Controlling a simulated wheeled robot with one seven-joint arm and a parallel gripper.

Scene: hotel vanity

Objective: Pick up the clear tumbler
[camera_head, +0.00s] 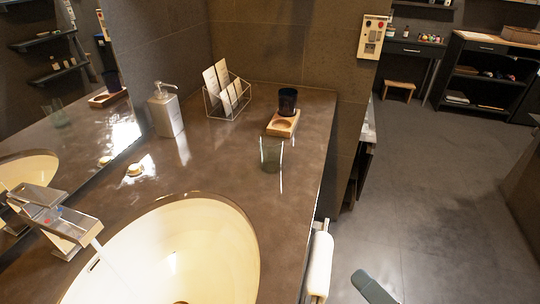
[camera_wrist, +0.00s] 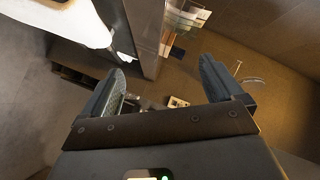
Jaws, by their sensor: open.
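The clear tumbler (camera_head: 271,154) stands upright on the brown vanity counter (camera_head: 215,165), near its right edge and in front of a small wooden tray (camera_head: 282,124). In the head view, only a grey-blue part of my arm's end shows at the bottom, right of the counter and apart from the tumbler. In the wrist view, my gripper (camera_wrist: 162,66) has its two fingers wide apart with nothing held between them. A see-through shape at the top of the wrist view, beyond the fingertips, may be the tumbler; I cannot tell for certain.
A dark cup (camera_head: 288,101) stands on the wooden tray. A wire card holder (camera_head: 226,98) and a soap dispenser (camera_head: 165,113) stand at the back. The basin (camera_head: 185,245) and faucet (camera_head: 62,225) fill the front left. A white towel (camera_head: 318,264) hangs at the counter's right side.

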